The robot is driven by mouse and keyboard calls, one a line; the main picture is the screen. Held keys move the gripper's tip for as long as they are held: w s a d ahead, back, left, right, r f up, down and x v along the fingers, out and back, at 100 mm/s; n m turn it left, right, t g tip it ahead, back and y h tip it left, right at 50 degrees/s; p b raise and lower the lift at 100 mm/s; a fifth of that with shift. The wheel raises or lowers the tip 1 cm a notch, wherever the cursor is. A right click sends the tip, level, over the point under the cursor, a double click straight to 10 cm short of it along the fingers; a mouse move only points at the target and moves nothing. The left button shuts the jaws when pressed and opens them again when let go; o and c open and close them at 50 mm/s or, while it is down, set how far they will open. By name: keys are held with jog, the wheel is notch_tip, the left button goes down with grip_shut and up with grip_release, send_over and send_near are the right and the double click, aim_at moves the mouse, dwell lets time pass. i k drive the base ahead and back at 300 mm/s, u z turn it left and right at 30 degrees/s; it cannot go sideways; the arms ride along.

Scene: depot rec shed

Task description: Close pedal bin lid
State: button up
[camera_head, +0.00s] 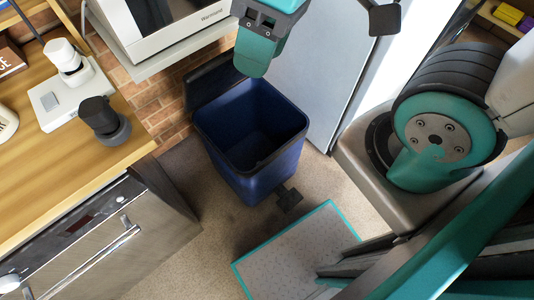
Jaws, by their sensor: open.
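The pedal bin (259,180) is a dark blue, square tub standing on the floor in the middle of the view, and its inside looks empty. Its dark lid (207,84) stands up, tilted back, at the bin's far side; its right part is hidden behind my gripper. The black foot pedal (288,199) sticks out at the bin's front. My gripper (256,58), teal and dark grey, comes in from the top edge above the bin's back rim. It is open and empty; whether it touches the lid I cannot tell.
A wooden counter (50,155) with a white device (66,95) and a dark grinder-like item (104,121) lies left, above an oven (85,245). A microwave (165,25) stands behind on a shelf. A grey panel (320,65) is right of the bin. A teal-edged mat (295,255) lies in front.

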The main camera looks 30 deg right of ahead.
aim_at(202, 83)
jog(key=z, duration=0.3)
jog(key=k, duration=0.95)
jog(key=u, duration=0.55)
